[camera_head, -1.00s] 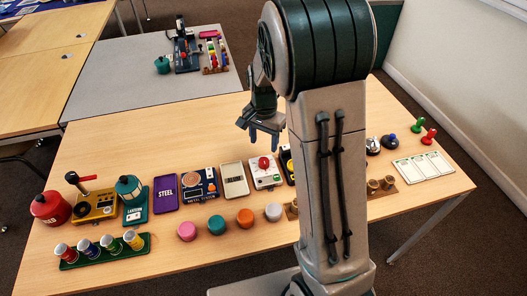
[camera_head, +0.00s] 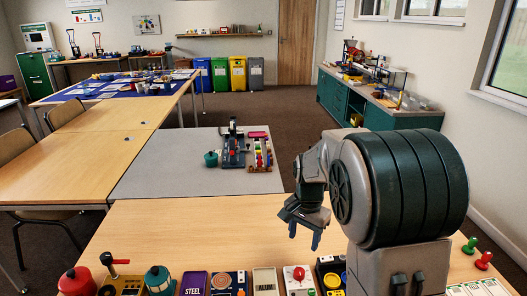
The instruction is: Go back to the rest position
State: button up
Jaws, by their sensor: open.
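My gripper (camera_head: 305,236) hangs above the near wooden table (camera_head: 180,227), with its fingers pointing down. Its fingers are apart and nothing is between them. My arm is folded, with its large dark green and grey joint at the right, hiding part of the table. The gripper appears clear of both.
Red and green pegs (camera_head: 484,260) stand at right. A grey table (camera_head: 165,175) behind holds a dark device (camera_head: 233,152). Coloured bins (camera_head: 238,74) line the back.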

jog(key=s+r+n+t+p, duration=0.1)
jog(key=s+r+n, duration=0.3)
jog(key=s, duration=0.6)
jog(key=s+r+n+t+p, duration=0.1)
jog(key=s+r+n, duration=0.3)
jog(key=s, duration=0.6)
jog(key=shift+r+n+t+p, duration=0.3)
jog(key=shift+r+t+p, duration=0.1)
jog(key=shift+r+p, duration=0.1)
jog(key=shift+s+a, duration=0.1)
